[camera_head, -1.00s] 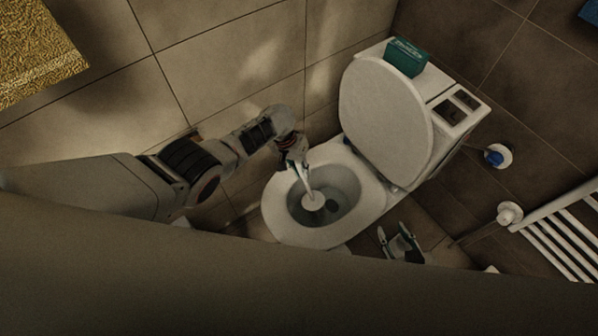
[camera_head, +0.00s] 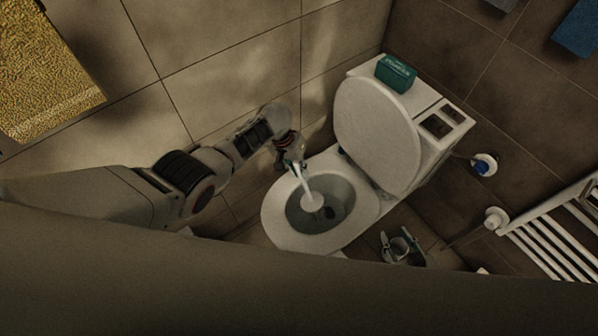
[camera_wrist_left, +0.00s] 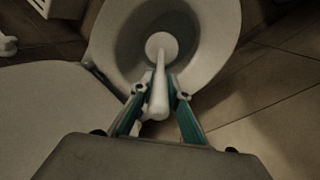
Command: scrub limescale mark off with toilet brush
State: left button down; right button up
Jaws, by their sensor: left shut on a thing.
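The white toilet brush (camera_head: 307,188) slants down into the open toilet bowl (camera_head: 278,222), its round head inside the bowl. My left gripper (camera_head: 296,166) is above the bowl's rear-left rim, shut on the brush handle. In the left wrist view the handle (camera_wrist_left: 158,98) runs between the two teal fingers (camera_wrist_left: 155,105), and the round brush head (camera_wrist_left: 161,46) is over the bowl's inside. I cannot make out a limescale mark; a dark patch shows in the bowl beside the head. My right gripper (camera_head: 402,246) is open, low to the right of the toilet.
The toilet lid (camera_head: 376,128) is raised against the cistern, with a green box (camera_head: 395,73) on top. A white towel radiator (camera_head: 550,240) is at the right. A yellow towel (camera_head: 45,75) hangs at upper left. A tiled wall stands close behind my left arm.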

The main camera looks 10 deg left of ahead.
pick_arm(q)
jog(key=shift+v, duration=0.8)
notch_tip(320, 180, up, 15)
jog(key=shift+p, duration=0.45)
pick_arm(e)
jog(key=shift+s+d, duration=0.2)
jog(key=shift+s, duration=0.05)
pick_arm(q)
jog(key=shift+d, duration=0.15)
